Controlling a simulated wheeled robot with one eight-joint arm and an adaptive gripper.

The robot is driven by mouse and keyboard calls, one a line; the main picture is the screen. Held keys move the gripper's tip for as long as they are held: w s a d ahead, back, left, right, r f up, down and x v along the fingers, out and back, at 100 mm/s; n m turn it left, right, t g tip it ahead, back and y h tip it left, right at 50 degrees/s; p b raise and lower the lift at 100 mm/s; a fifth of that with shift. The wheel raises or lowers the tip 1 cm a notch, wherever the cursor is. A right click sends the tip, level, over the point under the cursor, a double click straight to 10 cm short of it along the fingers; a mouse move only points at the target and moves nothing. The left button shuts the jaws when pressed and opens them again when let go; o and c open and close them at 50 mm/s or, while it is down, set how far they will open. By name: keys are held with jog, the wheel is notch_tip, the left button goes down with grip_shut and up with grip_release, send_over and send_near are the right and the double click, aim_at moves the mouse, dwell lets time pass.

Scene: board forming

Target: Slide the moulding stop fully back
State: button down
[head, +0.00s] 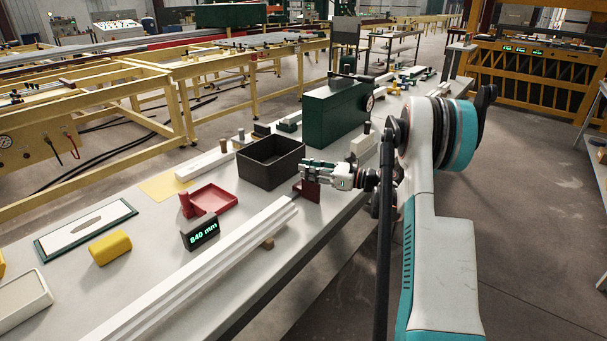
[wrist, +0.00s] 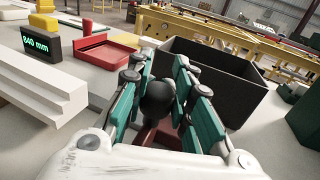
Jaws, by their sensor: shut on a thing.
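My gripper (head: 307,168) reaches in from the right, over the stop. In the wrist view, the teal-padded fingers of my gripper (wrist: 157,75) are closed around a round black knob (wrist: 157,103). The dark red stop (wrist: 160,137) shows below the knob, between the fingers. The moulding's end (wrist: 68,95) is to the left, a little apart from the stop. Much of the stop is hidden by my gripper.
A black open bin (head: 270,168) stands close behind my gripper. A red tray (head: 212,200) and a dark display reading 840 mm (head: 200,233) are left of it. A green box (head: 335,118) stands farther back. A wooden block (head: 267,243) is at the moulding's front side.

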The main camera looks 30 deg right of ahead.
jog(key=shift+s+d, duration=0.1)
jog(key=shift+d, duration=0.25)
jog(key=c, duration=1.4)
grip_release()
jog(key=shift+s+d, duration=0.1)
jog(key=shift+d, duration=0.05)
jog(key=shift+o, duration=0.4)
jog(key=shift+s+d, duration=0.1)
jog(key=shift+d, duration=0.1)
jog(key=shift+a, duration=0.2)
jog(key=v, duration=1.1)
jog(key=shift+s+d, duration=0.3)
